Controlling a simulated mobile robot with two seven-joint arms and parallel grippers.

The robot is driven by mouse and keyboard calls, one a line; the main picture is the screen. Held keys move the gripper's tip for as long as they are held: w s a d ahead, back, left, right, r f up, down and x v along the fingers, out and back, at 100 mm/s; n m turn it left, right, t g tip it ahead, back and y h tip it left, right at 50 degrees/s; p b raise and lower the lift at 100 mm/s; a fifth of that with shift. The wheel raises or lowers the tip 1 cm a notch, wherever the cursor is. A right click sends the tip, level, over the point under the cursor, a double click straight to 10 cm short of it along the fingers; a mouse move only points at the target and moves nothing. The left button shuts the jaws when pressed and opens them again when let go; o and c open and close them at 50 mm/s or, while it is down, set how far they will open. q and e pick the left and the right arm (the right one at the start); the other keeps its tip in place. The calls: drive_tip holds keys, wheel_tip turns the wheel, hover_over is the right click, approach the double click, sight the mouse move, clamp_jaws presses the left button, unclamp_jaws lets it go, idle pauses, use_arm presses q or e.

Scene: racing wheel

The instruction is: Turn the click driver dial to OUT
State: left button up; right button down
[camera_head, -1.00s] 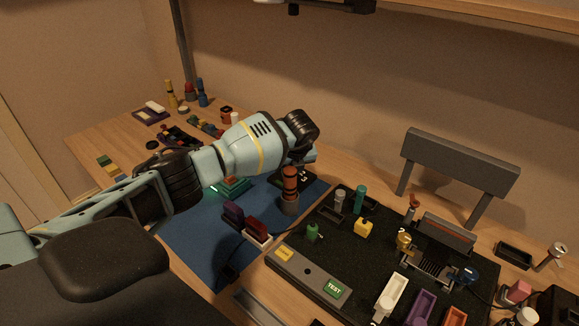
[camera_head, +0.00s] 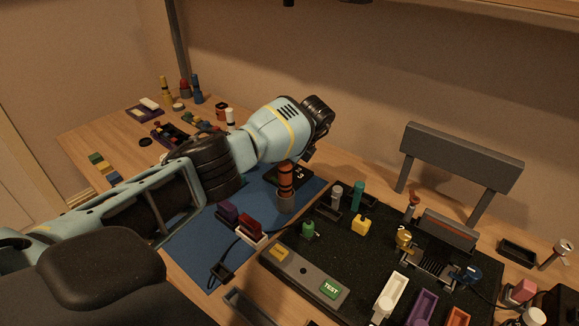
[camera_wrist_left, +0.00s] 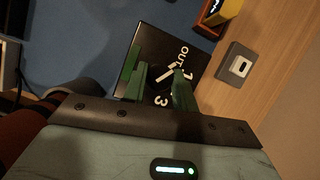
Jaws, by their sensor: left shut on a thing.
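The click driver's black box (camera_wrist_left: 150,48) shows in the left wrist view, with white marks OUT, 1 and 3 on its top. A pale pointer line (camera_wrist_left: 166,73) lies between my fingers, slanting up and right toward the side with OUT and 1; its exact mark is hard to tell. My left gripper (camera_wrist_left: 160,86) is shut on the dial, whose body is mostly hidden by the green fingers. In the head view a corner of the black box (camera_head: 300,175) with the 3 shows below my left wrist. My right gripper is not in view.
An orange-and-black handled driver (camera_head: 286,180) stands in a grey holder close to my left wrist. Purple and red blocks (camera_head: 240,222) stand on the blue mat (camera_head: 195,250). A black board (camera_head: 350,255) with several parts lies at the right. A grey plate (camera_wrist_left: 238,66) lies near the box.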

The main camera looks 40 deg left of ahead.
use_arm(q)
drive_tip(key=shift+r+n, duration=0.1)
drive_tip(key=shift+n, duration=0.4)
drive_tip(key=o, duration=1)
drive_tip(key=shift+v, duration=3.85)
drive_tip(key=shift+w, duration=0.1)
